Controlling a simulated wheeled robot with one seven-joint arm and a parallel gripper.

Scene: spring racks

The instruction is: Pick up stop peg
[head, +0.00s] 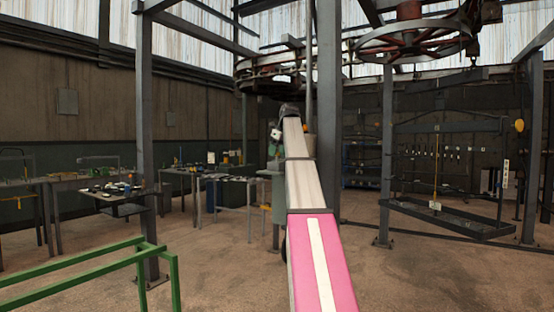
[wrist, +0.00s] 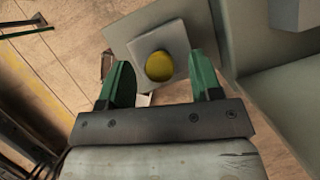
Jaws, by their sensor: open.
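A round yellow top (wrist: 159,66), which looks like the stop peg seen end-on, shows in the wrist view. It sits on a pale square block (wrist: 172,38) over a larger grey surface (wrist: 122,27). My gripper (wrist: 160,58) is open, with its two green fingers apart. In the picture the yellow top lies between the fingertips, with a gap on each side. I cannot tell how far below them it is. In the head view my arm reaches away from me, and its end hides the peg's spot.
Grey box-like surfaces (wrist: 285,100) stand close at the right in the wrist view. In the head view a green frame (head: 90,268) is at the front left, workbenches (head: 75,176) at the back left, and a hanging rack (head: 450,215) at the right. Steel posts (head: 328,100) stand near my arm.

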